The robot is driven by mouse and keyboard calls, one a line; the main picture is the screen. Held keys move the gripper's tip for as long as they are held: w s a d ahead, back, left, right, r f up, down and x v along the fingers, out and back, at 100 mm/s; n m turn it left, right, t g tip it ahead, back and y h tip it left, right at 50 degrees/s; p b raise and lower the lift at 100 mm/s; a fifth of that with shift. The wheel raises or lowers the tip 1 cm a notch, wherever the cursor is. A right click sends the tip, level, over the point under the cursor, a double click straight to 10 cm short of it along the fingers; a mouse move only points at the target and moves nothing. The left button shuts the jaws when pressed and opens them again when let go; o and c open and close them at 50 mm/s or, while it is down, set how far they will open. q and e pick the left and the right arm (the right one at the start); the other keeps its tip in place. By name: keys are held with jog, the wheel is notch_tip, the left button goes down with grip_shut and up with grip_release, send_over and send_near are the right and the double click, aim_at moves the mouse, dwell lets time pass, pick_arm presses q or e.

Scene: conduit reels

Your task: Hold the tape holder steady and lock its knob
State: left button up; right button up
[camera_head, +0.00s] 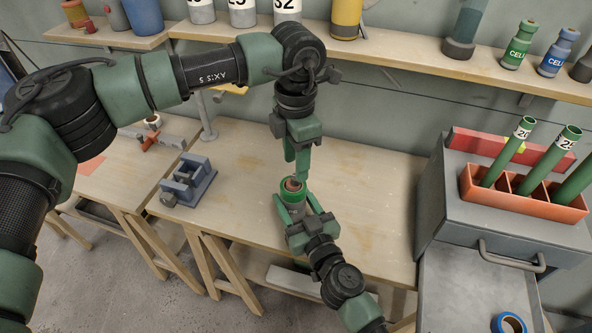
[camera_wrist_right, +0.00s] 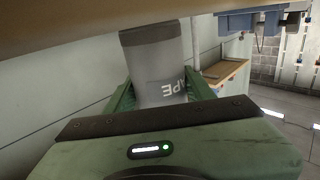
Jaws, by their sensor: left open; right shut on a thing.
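The tape holder (camera_head: 291,189) is a grey cylinder with a green ring and a brownish knob (camera_head: 292,184) at its top. It stands about upright at the workbench. My right gripper (camera_head: 300,204) is shut around its body from the front. In the right wrist view the grey body (camera_wrist_right: 153,55) sits between the green fingers (camera_wrist_right: 160,95), with part of a printed word showing upside down. My left gripper (camera_head: 302,172) points down just above the knob, its fingers open; whether they touch the knob I cannot tell. The holder's lower part is hidden by my right gripper.
The workbench (camera_head: 375,190) is clear right of the holder. A grey-blue clamp fixture (camera_head: 188,182) stands at left. A grey cabinet (camera_head: 450,205) with an orange rack (camera_head: 530,205) of green tubes is at right. A shelf (camera_head: 420,65) with several cylinders runs behind.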

pick_arm(q)
jog(key=shift+f, duration=1.8)
grip_shut()
